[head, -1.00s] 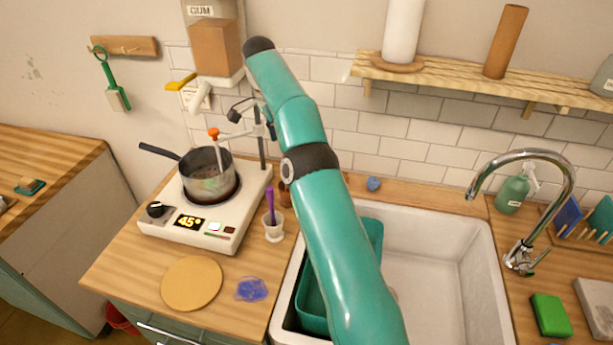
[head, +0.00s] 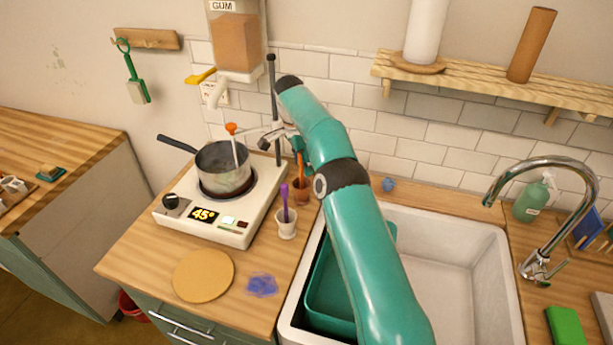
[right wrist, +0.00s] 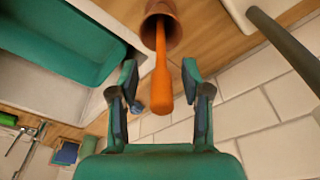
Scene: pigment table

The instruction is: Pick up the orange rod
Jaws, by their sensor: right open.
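The orange rod (right wrist: 161,76) stands in a small brown cup (right wrist: 165,15) in the right wrist view. Its thicker end points towards my gripper. In the head view the rod (head: 301,165) leans in the brown cup (head: 302,189), right of the hotplate. My right gripper (right wrist: 160,78) is open, with a finger on either side of the rod and a visible gap on both sides. In the head view the right gripper (head: 303,146) is just above the cup, partly hidden by my arm. My left gripper is not in view.
A hotplate (head: 230,223) with a pot (head: 222,178) and a metal stand (head: 273,90) are close left of the cup. A white cup (head: 286,225) with a purple rod is in front. The sink (head: 485,250) and a teal basin (head: 325,285) lie right.

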